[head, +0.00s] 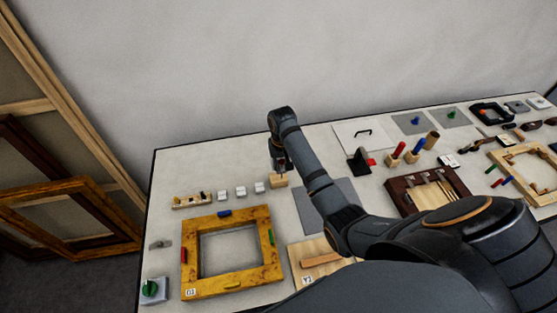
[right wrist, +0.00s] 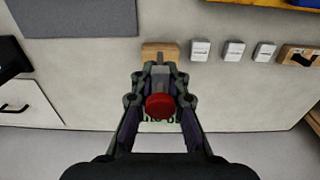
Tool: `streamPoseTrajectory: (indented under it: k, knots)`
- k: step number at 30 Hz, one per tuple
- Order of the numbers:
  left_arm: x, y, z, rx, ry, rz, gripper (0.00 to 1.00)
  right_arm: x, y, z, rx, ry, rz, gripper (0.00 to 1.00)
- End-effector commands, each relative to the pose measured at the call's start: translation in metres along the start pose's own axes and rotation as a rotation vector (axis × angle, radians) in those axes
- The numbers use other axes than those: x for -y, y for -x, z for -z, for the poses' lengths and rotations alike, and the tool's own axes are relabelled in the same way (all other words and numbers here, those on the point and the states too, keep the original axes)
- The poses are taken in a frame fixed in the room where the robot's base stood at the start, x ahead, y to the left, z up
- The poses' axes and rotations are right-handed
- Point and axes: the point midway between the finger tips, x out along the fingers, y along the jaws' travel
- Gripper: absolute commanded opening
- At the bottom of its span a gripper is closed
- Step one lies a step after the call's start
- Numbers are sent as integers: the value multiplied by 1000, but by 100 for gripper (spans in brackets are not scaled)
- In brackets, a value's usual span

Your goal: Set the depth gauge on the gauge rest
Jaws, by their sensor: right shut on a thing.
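My right gripper (head: 279,167) points down at the far side of the table, close to a small pale wooden block (head: 279,182) that looks like the gauge rest. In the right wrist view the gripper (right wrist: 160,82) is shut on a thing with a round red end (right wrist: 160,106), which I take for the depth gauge. The wooden block (right wrist: 152,48) shows just beyond the fingertips there. The gauge's lower part is mostly hidden by the fingers, and I cannot tell whether it touches the block. My left gripper is not in view.
Several small white blocks (head: 241,191) stand in a row left of the wooden block. A gilt frame (head: 193,291) lies in front. A grey mat (head: 345,188) lies to the right. A black stand (head: 360,163) and tools fill the right side.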

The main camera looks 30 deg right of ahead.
Motion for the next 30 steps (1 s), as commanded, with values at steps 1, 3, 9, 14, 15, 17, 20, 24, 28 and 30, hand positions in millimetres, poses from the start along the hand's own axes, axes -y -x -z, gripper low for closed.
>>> streamPoseTrajectory:
  k: [1, 3, 9, 14, 15, 17, 20, 24, 28, 30]
  knots:
    - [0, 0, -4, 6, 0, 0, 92, 0, -4, 0, 2, 0, 0, 0]
    - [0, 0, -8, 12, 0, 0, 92, 0, -12, 0, 2, 0, 0, 0]
    - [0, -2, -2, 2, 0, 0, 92, 0, -41, -1, 2, 0, 0, 0]
    - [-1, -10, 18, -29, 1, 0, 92, 1, -60, 0, 0, 1, 1, 0]
    - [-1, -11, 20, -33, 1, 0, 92, 1, -64, 0, 0, 1, 1, 0]
    - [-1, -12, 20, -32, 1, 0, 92, 0, -68, 0, 1, 1, 1, 0]
    - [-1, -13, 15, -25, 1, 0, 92, 1, -72, 0, -1, 1, 1, 0]
    - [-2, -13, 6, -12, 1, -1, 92, 1, -73, 0, -2, 1, 1, 0]
    - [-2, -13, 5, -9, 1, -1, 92, 1, -73, 0, -1, 1, 1, 0]
    - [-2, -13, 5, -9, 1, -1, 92, 0, -73, 0, -1, 1, 1, 0]
